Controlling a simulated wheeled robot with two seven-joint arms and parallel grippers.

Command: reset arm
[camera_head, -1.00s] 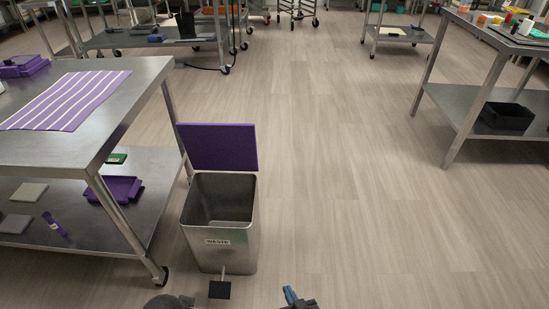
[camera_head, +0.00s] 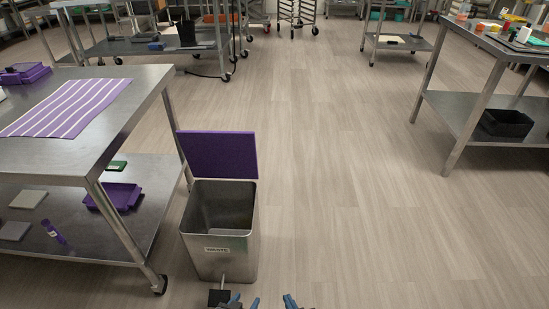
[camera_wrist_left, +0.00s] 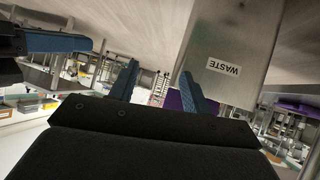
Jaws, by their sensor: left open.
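My left gripper (camera_head: 245,302) is at the bottom edge of the head view, just in front of the waste bin's foot. Its two blue fingers are apart with nothing between them. In the left wrist view the same gripper (camera_wrist_left: 158,88) is open and empty, with the bin beyond its fingers. My right gripper (camera_head: 291,301) shows only as blue fingertip parts at the bottom edge, to the right of the left one. A blue finger of it also shows in the left wrist view (camera_wrist_left: 55,40). Its opening cannot be made out.
A steel waste bin (camera_head: 220,258) stands close ahead with its purple lid (camera_head: 217,154) raised. A steel table (camera_head: 130,85) with a striped purple mat (camera_head: 70,105) is on the left. Another steel table (camera_head: 470,105) is on the right. The floor (camera_head: 340,190) between them is clear.

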